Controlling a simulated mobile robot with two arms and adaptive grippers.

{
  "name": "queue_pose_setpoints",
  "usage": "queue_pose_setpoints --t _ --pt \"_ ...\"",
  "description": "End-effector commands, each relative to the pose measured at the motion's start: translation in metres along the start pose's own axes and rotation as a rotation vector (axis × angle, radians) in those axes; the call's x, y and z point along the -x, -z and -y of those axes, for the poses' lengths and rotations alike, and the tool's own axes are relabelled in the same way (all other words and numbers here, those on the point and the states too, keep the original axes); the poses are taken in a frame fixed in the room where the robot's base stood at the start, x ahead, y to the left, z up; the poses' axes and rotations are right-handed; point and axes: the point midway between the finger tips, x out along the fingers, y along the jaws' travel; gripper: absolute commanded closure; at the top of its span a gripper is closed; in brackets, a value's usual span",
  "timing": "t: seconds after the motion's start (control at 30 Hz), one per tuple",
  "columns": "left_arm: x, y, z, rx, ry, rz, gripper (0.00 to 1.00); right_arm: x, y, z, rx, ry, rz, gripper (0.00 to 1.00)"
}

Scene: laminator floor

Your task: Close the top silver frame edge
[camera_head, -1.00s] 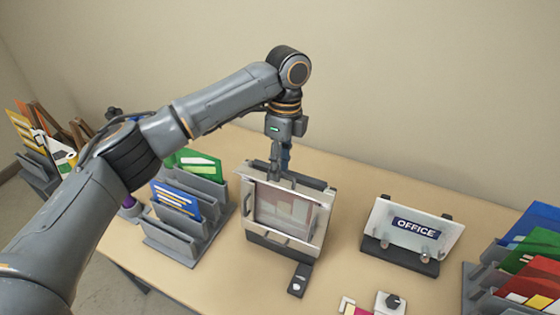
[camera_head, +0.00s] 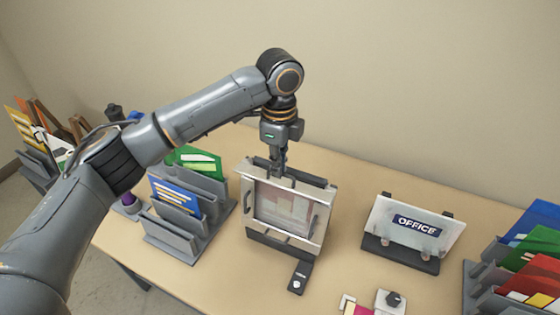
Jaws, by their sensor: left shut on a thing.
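A silver snap frame (camera_head: 322,212) stands tilted back on a dark stand in the middle of the table. A pale, see-through sheet with a faded reddish print shows inside it. My left gripper (camera_head: 278,167) points down from above at the frame's top silver edge (camera_head: 303,184), left of its middle. Its fingers are shut at this edge; the fingertips are small and partly merge with the dark parts there. My right gripper is not in view.
Grey file racks with colored folders stand left (camera_head: 183,245) and right (camera_head: 478,290) of the frame. An OFFICE sign (camera_head: 414,222) stands to its right. A small dark device (camera_head: 298,278) lies in front. The table between frame and sign is clear.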

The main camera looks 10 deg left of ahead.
Motion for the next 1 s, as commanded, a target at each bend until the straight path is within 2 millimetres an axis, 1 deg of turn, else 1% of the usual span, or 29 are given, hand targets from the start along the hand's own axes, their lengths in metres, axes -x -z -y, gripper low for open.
queue_pose_setpoints --t 0.27,0.47,0.67,0.77,0.97,1.0 --pt "-0.011 0.000 -0.016 -0.004 0.230 -0.001 1.00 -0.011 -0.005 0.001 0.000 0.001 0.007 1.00" --pt "-0.021 0.000 -0.025 -0.003 0.422 0.000 1.00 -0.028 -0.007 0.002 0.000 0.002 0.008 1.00" --pt "-0.032 0.000 -0.033 -0.002 0.613 0.001 1.00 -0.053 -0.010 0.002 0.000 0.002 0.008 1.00" --pt "-0.039 0.001 -0.037 -0.003 0.707 0.000 1.00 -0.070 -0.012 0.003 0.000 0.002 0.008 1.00" --pt "-0.053 0.001 -0.042 -0.003 0.897 0.000 1.00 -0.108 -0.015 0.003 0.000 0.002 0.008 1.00" --pt "-0.041 0.000 -0.040 0.000 0.901 0.002 0.93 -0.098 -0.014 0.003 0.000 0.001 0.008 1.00"
